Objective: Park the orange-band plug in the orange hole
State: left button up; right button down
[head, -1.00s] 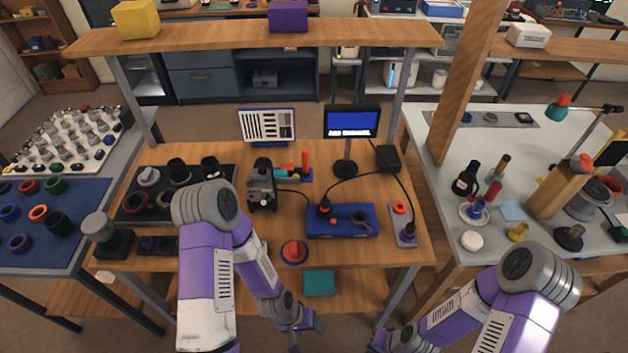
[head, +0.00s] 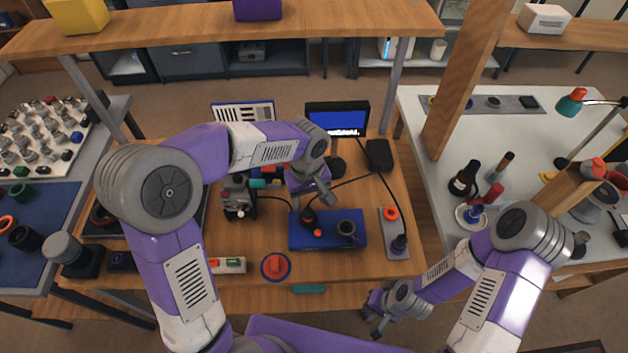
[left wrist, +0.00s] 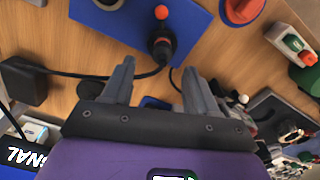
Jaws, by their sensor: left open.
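The black plug (head: 308,215) stands on the blue box (head: 335,240) with a black cable running from it. In the left wrist view the plug (left wrist: 161,46) shows an orange band. The grey plate (head: 394,228) to the right of the box bears an orange ring (head: 391,213), apparently the orange hole, and a dark purple-banded piece (head: 399,243). My left gripper (head: 326,198) is open and empty above the back of the box. In the left wrist view its fingertips (left wrist: 159,68) point toward the plug, apart from it. My right gripper (head: 375,318) is low at the table's front edge; its jaws are unclear.
A dark ring-shaped part (head: 346,228) and an orange knob (head: 318,232) are on the box. A monitor (head: 337,118) and a black block (head: 379,154) stand behind. A red button (head: 276,265) is in front, a microscope-like device (head: 237,198) to the left.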

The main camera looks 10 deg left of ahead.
aim_at(308, 211)
pick_arm(q)
jog(key=shift+f, duration=0.1)
jog(key=f+b, duration=0.1)
jog(key=f, duration=0.2)
jog(key=f+b, duration=0.1)
jog(key=f, duration=0.2)
jog(key=shift+s+f, duration=0.2)
jog(key=shift+f, duration=0.2)
grip_shut()
jog(key=c, duration=0.8)
grip_release()
grip_shut()
jog(key=shift+r+p, duration=0.7)
jog(key=shift+r, duration=0.3)
